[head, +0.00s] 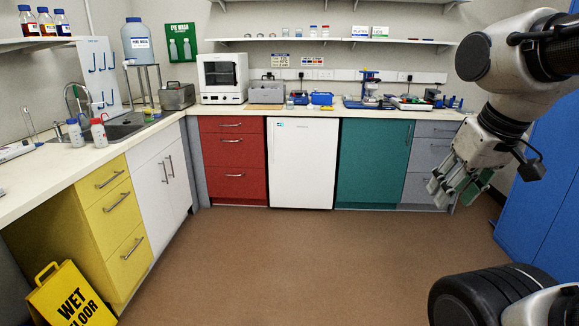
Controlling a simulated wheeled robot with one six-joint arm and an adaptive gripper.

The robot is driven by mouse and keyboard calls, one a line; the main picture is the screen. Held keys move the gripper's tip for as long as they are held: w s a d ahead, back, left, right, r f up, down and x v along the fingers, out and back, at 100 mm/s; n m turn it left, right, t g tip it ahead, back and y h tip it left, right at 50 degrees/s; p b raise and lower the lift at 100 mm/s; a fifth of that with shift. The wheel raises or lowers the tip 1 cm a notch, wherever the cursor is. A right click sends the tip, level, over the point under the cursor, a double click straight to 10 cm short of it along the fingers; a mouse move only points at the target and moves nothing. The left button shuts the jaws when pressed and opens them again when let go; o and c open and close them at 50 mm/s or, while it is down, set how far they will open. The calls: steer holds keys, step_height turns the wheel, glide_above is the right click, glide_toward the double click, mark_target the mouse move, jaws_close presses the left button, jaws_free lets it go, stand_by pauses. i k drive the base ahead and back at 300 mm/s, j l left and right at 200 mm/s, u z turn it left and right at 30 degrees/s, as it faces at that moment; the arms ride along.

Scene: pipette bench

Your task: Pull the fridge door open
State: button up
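The fridge (302,165) is a small white unit under the back counter, between the red drawers and the teal cupboard. Its door looks shut, flush with the neighbouring fronts. A small blue-green label is at its upper left, and no projecting handle can be made out. My gripper (453,196) hangs at the right of the head view, pointing down and left, in front of the grey drawers. Its fingers, with green pads, look apart with nothing between them. It is well to the right of the fridge and not touching it.
Red drawers (234,160) and a teal cupboard (374,160) flank the fridge. Yellow drawers (112,215) and a yellow wet-floor sign (70,295) stand at the left. A blue cabinet (545,190) is at the right. The brown floor (300,265) before the fridge is clear.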

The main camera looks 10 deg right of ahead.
mark_target(302, 151)
steer(key=i+z, duration=0.15)
steer(key=i+j, duration=0.45)
steer(key=i, duration=0.35)
steer(key=i+j+z, duration=0.15)
steer(key=i+j, duration=0.35)
steer(key=i, duration=0.3)
steer(key=i+j, duration=0.55)
steer(key=i, duration=0.2)
steer(key=i+j+z, duration=0.1)
steer(key=i+j, duration=0.45)
steer(key=i, duration=0.25)
